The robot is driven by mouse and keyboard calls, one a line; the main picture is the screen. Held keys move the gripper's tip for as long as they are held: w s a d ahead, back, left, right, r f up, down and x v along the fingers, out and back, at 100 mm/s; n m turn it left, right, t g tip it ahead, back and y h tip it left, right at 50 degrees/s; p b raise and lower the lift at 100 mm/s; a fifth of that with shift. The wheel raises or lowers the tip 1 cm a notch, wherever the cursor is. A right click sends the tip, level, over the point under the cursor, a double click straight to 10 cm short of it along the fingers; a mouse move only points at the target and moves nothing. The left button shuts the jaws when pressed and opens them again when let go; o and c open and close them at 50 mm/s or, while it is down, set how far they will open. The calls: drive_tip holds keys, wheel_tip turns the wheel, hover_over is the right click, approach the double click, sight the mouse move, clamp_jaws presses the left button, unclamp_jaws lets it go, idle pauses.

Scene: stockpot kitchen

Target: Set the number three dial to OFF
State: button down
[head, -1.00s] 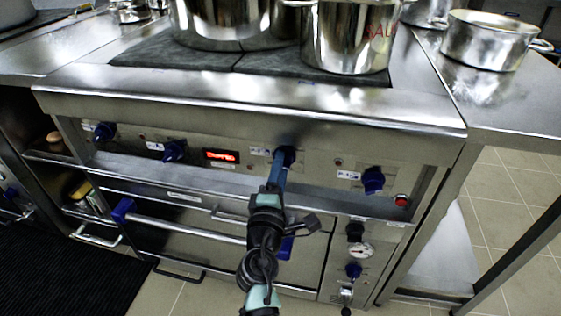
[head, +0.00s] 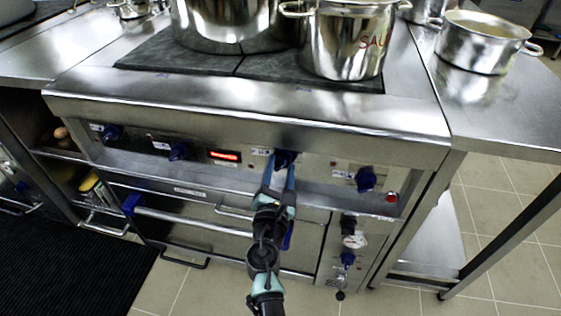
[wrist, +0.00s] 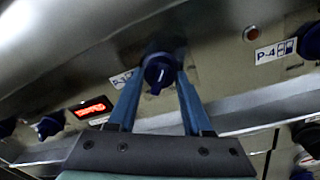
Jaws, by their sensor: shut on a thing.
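The number three dial (head: 286,157) is a dark blue knob on the stove's front panel, third from the left. It also shows in the wrist view (wrist: 158,72), with a small pale mark pointing roughly downward in that picture. My gripper (head: 280,167) reaches up from below with two blue fingers. In the wrist view my gripper (wrist: 160,66) has one finger on each side of the dial and is shut on it. The label beside the dial is partly covered by the left finger, and I cannot read the dial's setting.
Two other blue dials (head: 112,132) (head: 180,150) are to the left and one (head: 366,179) to the right. A lit red display (head: 225,156) sits left of the held dial. Pots (head: 346,45) stand on the stove top above. An oven handle (head: 190,223) runs below.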

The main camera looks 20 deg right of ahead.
drive_tip(key=n+p, duration=0.2)
drive_tip(key=n, duration=0.2)
drive_tip(key=shift+r+g+p, duration=0.2)
drive_tip(key=shift+g+p, duration=0.1)
drive_tip(key=shift+p, duration=0.1)
drive_tip(key=shift+f+n+p, duration=0.1)
drive_tip(key=shift+n+p, duration=0.85)
drive_tip(key=shift+n, duration=0.85)
drive_tip(key=shift+c, duration=1.6)
unclamp_jaws()
drive_tip(key=p+v, duration=0.3)
drive_tip(key=v, duration=1)
